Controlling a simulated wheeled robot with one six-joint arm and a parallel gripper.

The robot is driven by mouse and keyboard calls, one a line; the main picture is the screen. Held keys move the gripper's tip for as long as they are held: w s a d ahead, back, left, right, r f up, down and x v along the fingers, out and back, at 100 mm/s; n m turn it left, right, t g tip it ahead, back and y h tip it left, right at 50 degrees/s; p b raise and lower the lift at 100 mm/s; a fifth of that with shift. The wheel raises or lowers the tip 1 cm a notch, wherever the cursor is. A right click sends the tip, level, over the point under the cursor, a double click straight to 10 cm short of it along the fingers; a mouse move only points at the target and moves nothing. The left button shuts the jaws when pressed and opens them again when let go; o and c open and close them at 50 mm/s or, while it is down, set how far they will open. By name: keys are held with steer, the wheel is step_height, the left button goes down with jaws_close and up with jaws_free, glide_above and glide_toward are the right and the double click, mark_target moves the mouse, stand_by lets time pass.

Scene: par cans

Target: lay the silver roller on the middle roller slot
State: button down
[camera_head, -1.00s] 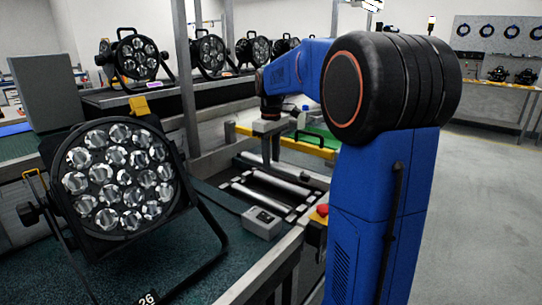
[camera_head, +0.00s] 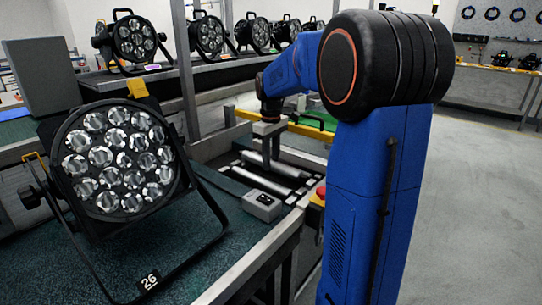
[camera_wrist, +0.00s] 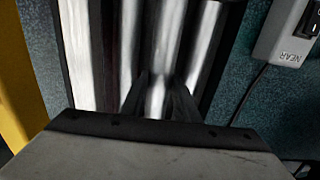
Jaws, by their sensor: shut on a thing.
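My gripper (camera_wrist: 158,95) is shut on the silver roller (camera_wrist: 168,40), with its two dark fingers on either side of it in the wrist view. The held roller runs the same way as a left roller (camera_wrist: 82,50) and a right roller (camera_wrist: 207,45), and shows between them. The middle roller slot is hidden under the held roller and my gripper, and I cannot tell whether the roller touches it. In the head view two rollers show in the conveyor gap, a near one (camera_head: 247,178) and a far one (camera_head: 290,169); my gripper is low over this gap.
A grey control box (camera_head: 262,204) stands beside the rollers; its NEAR label shows in the wrist view (camera_wrist: 287,38). A large par can (camera_head: 118,158) stands on the green belt at left. A yellow bar (camera_head: 312,132) runs behind the rollers. More par cans stand on the back conveyor.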

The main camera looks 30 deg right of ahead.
mark_target(272, 168)
steer(key=shift+f, duration=1.7)
steer(key=shift+f, duration=0.1)
steer(key=shift+s, duration=0.15)
steer(key=c, duration=1.3)
jaws_free()
step_height(272, 168, up, 18)
steer(key=shift+f, duration=0.25)
steer(key=shift+d, duration=0.1)
